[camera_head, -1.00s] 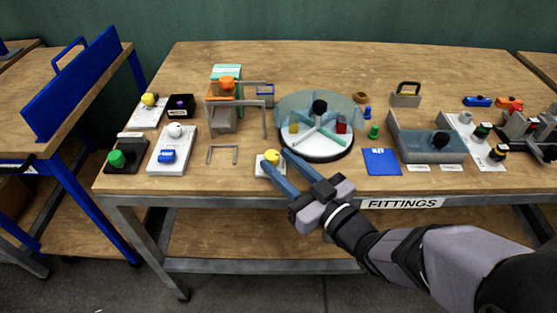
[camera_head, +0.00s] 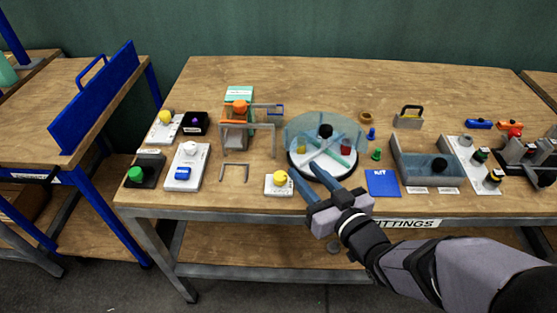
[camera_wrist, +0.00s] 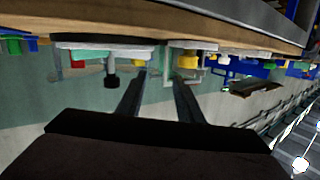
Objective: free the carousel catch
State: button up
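The carousel (camera_head: 298,166) is a round white base with coloured pieces, a clear bluish cover and a black knob on top. It also shows, upside down, in the wrist view (camera_wrist: 90,45). A yellow knob (camera_head: 280,178) on a small white plate (camera_head: 272,190) sits just left of its front edge; it also shows in the wrist view (camera_wrist: 187,60). I cannot read which part is the catch. My gripper (camera_head: 303,170) is open and empty, fingertips at the carousel's front edge, right of the yellow knob. Both fingers show apart in the wrist view (camera_wrist: 158,80). Contact cannot be told.
A grey wire arch (camera_head: 234,167) and a taller grey frame (camera_head: 247,126) stand left of the carousel. A blue plate (camera_head: 383,184) and a green peg (camera_head: 377,154) lie right of it. A grey tray (camera_head: 428,172) is further right. The back of the table is clear.

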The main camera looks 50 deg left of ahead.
aim_at(280, 173)
jog(key=w+m+t, duration=0.1)
jog(key=w+r+m+t+b, duration=0.1)
jog(key=w+t, duration=0.1)
jog(key=w+d+m+t+h, duration=0.1)
jog(key=shift+w+r+t+b, duration=0.3)
jog(key=shift+w+t+b, duration=0.1)
jog(key=w+d+m+t+h+b, duration=0.1)
jog(key=w+d+m+t+h, duration=0.1)
jog(key=w+m+t, duration=0.1)
jog(key=shift+d+h, duration=0.35)
jog(key=shift+h, duration=0.05)
jog(key=s+a+f+n, duration=0.1)
jog(key=s, duration=0.4)
jog(key=s+a+f+g+y, duration=0.1)
jog(key=s+f, duration=0.1)
jog(key=s, duration=0.3)
jog(key=s+a+f+n+y, duration=0.1)
jog(key=s+f, duration=0.1)
jog(key=s, duration=0.3)
jog(key=shift+n+g, duration=0.3)
jog(key=shift+s, duration=0.35)
jog(key=shift+w+a, duration=0.1)
jog(key=x, duration=1.1)
jog(key=shift+w+a+r, duration=0.15)
jog(key=shift+w+a, duration=0.05)
jog(key=shift+a, duration=0.15)
jog(key=shift+c, duration=0.2)
jog(key=shift+y, duration=0.3)
jog(key=c, duration=0.7)
